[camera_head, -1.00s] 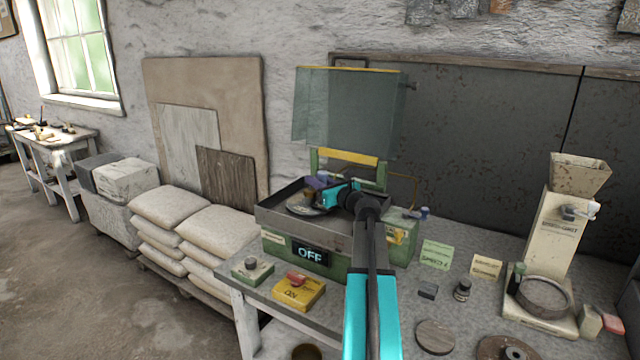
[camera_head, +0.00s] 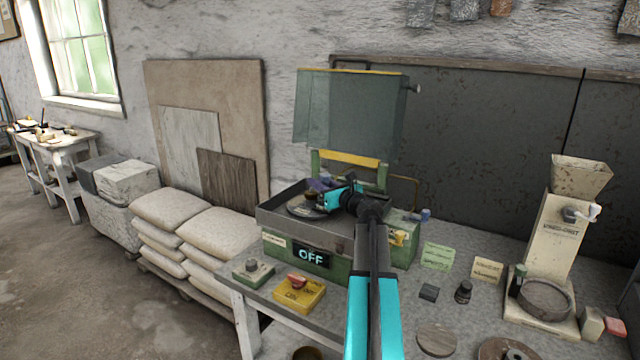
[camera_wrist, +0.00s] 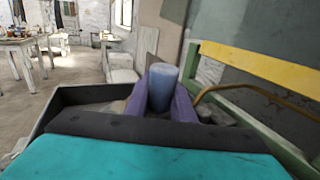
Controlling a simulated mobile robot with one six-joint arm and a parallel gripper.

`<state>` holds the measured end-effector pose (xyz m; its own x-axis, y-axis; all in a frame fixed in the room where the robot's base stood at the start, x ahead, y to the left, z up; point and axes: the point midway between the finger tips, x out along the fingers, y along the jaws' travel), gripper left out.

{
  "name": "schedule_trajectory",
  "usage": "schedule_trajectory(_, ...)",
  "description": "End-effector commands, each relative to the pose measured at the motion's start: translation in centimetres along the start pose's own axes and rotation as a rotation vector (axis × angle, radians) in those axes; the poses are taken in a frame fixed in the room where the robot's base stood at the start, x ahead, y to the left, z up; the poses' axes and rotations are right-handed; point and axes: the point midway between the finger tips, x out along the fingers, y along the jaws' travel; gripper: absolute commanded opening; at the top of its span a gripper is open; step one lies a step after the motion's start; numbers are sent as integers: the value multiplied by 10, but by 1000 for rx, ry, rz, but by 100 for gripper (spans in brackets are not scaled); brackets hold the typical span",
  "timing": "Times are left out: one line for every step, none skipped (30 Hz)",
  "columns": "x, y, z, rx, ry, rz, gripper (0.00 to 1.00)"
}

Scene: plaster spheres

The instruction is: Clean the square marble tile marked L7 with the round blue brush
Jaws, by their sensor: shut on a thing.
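My gripper (camera_head: 320,184) is over the grey tray of the green machine at the back of the bench. Its purple fingers show in the wrist view (camera_wrist: 160,103), shut on a blue cylinder that looks like the handle of the round blue brush (camera_wrist: 162,84). The bristle end is hidden. A small dark square tile (camera_head: 428,292) lies flat on the bench, right of the machine. No L7 mark is readable on it.
The green machine (camera_head: 335,262) reads OFF, its clear cover (camera_head: 350,110) raised. A round disc (camera_head: 303,211) is in its tray. A yellow box with a red switch (camera_head: 299,293) stands in front. A dark bottle (camera_head: 463,292), several cards and a cream hopper machine (camera_head: 548,245) are to the right.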

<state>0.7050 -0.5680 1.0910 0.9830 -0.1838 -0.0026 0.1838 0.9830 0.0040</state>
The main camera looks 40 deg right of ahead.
Motion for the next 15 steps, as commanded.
schedule_trajectory(0, 0, -1, 0, 0, 0, 0)
schedule_trajectory(0, 0, -2, 0, 0, 0, 0)
schedule_trajectory(0, 0, -2, 0, 0, 0, 0)
schedule_trajectory(0, 0, -3, 0, 0, 0, 0)
schedule_trajectory(0, 0, -3, 0, 0, 0, 0)
schedule_trajectory(0, 0, -4, 0, 0, 0, 0)
schedule_trajectory(0, 0, -4, 0, 0, 0, 0)
schedule_trajectory(0, 0, -4, 0, 0, 0, 0)
schedule_trajectory(0, 0, -5, 0, 0, 0, 0)
schedule_trajectory(0, 0, -5, 0, 0, 0, 0)
schedule_trajectory(0, 0, -6, 0, 0, 0, 0)
schedule_trajectory(0, 0, -6, 0, 0, 0, 0)
schedule_trajectory(0, 0, -6, 0, 0, 0, 0)
schedule_trajectory(0, 0, -7, 0, 0, 0, 0)
schedule_trajectory(0, 0, -6, 0, 0, 0, 0)
